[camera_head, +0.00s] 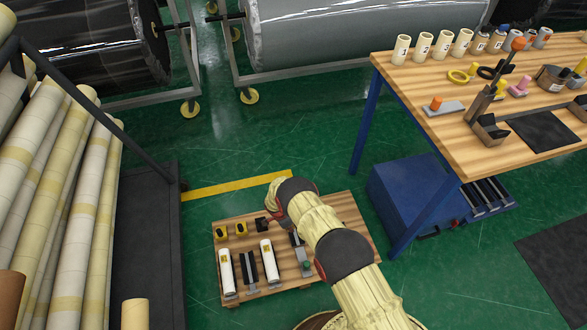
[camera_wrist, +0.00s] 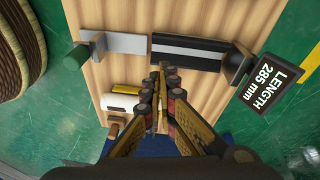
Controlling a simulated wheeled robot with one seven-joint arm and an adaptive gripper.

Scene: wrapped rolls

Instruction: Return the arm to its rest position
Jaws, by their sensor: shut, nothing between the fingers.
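My gripper (camera_wrist: 162,78) is shut and empty in the wrist view, its fingertips together above a low wooden table. In the head view my arm reaches from the bottom edge over the right part of the same wooden table (camera_head: 330,212). The wrist end of the arm is bent down there, and I cannot make out the fingers. Beyond the fingers in the wrist view lies a black and white bar fixture (camera_wrist: 187,53). A metal plate (camera_wrist: 125,43) with a green knob (camera_wrist: 76,57) is to its left.
A display (camera_wrist: 273,82) reads "LENGTH 285 mm". White rolls (camera_head: 227,272) lie on the low table. A workbench (camera_head: 440,117) with tools and a blue cabinet (camera_head: 405,190) stand right. A rack of long rolls (camera_head: 50,190) is left. Large wrapped rolls (camera_head: 330,30) are behind. Green floor lies between.

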